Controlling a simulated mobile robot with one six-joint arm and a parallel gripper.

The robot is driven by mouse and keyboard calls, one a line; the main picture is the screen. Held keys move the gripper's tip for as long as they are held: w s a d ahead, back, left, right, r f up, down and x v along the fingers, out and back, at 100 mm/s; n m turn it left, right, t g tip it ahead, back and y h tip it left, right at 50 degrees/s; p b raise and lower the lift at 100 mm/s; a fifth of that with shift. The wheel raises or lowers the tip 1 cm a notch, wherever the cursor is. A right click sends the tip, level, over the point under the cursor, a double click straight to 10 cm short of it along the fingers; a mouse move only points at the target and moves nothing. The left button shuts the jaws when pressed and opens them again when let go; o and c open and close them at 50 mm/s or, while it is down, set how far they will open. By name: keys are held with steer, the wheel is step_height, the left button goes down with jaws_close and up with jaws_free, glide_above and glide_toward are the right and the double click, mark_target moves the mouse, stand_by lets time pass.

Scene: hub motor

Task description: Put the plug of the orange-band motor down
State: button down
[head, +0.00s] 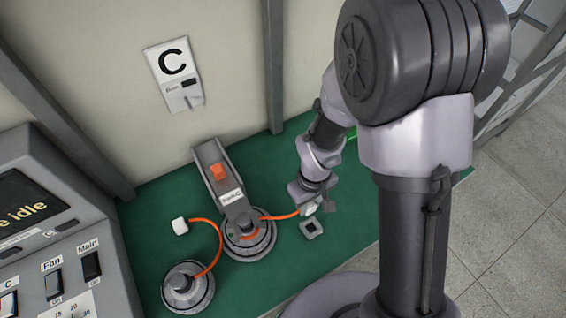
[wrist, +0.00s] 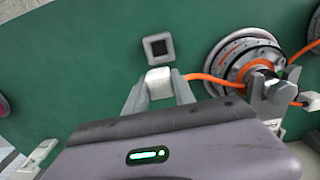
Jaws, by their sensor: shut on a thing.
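The orange-band motor (head: 247,240) is a round grey motor with an orange ring, on the green mat under the sloped bracket. It also shows in the wrist view (wrist: 244,62). Its orange cable runs right to a white plug (wrist: 159,82). My gripper (wrist: 159,92) is shut on this plug, one finger on each side. In the head view my gripper (head: 309,208) hides much of the plug. I cannot tell whether the plug touches the mat. A square grey socket with a dark middle (head: 311,228) lies on the mat just in front of the plug, apart from it.
A second motor (head: 187,290) stands to the left, its white plug (head: 180,226) loose on the mat. The sloped bracket (head: 212,158) with an orange part rises behind the orange-band motor. A control console (head: 50,240) fills the left. The mat right of the socket is clear.

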steer(key=w, duration=0.4)
steer(key=w+f+b, duration=0.1)
steer(key=w, duration=0.8)
steer(key=shift+w+a+f+b, duration=0.15)
steer(key=shift+a+f+b, duration=0.05)
steer(key=shift+f+b, duration=0.1)
steer(key=f, duration=0.1)
steer(key=f+b, duration=0.2)
steer(key=shift+w+f, duration=0.25)
steer(key=shift+f, duration=0.1)
steer(key=shift+r, duration=0.2)
steer(key=c, duration=1.5)
jaws_free()
steer(key=shift+f, duration=0.25)
steer(key=o, duration=0.4)
steer(key=shift+o, duration=0.2)
steer(key=shift+r, duration=0.1)
